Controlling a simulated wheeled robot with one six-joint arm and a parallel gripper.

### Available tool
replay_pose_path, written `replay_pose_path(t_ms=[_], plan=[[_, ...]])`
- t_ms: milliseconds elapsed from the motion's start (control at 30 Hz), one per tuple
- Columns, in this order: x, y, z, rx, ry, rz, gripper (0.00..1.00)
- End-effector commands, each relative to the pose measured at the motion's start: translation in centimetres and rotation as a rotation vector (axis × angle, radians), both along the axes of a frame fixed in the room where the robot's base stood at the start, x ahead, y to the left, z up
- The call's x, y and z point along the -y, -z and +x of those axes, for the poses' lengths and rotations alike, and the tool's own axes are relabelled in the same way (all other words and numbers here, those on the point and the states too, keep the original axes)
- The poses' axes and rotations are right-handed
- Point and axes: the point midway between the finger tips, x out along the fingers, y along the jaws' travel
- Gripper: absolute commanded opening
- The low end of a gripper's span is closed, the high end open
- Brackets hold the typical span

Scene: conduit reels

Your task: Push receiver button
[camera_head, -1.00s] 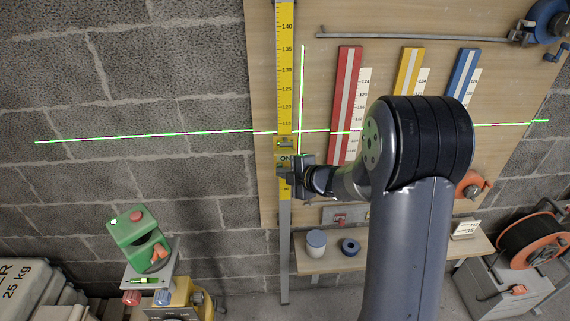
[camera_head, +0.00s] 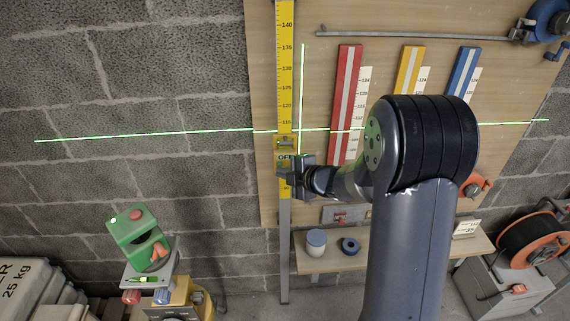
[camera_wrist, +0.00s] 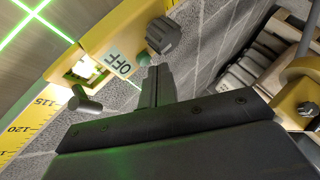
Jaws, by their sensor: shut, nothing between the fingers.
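The yellow receiver (camera_head: 284,143) is mounted on the yellow graduated staff (camera_head: 285,60), and its label reads OFF. In the wrist view the receiver (camera_wrist: 125,30) fills the upper part, with the OFF label (camera_wrist: 118,64), a lit window (camera_wrist: 84,70) and a dark knob (camera_wrist: 162,35). A small green spot (camera_wrist: 143,58) shows beside the label, just beyond my fingertips; I cannot tell if it is the button. My gripper (camera_head: 297,172) is shut and empty, close below the receiver. Its fingers (camera_wrist: 155,78) point at the receiver's lower edge; contact cannot be told.
Red (camera_head: 346,100), yellow (camera_head: 408,72) and blue (camera_head: 463,75) strips hang on the wooden board. A shelf (camera_head: 385,256) holds a jar (camera_head: 316,242). The green laser unit (camera_head: 138,236) stands at lower left.

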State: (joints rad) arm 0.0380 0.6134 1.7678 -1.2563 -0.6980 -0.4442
Motion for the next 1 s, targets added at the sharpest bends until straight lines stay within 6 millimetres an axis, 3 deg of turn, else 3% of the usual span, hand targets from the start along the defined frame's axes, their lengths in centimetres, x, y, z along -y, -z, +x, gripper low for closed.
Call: replay_pose_path(t_ms=[233,767,1000], plan=[[0.0,0.1,-0.5,-0.001,0.0,0.001,0.0],[0.0,0.1,-5.6,-0.001,0.0,0.0,0.0],[0.0,0.0,-6.0,-0.001,0.0,0.001,0.0]])
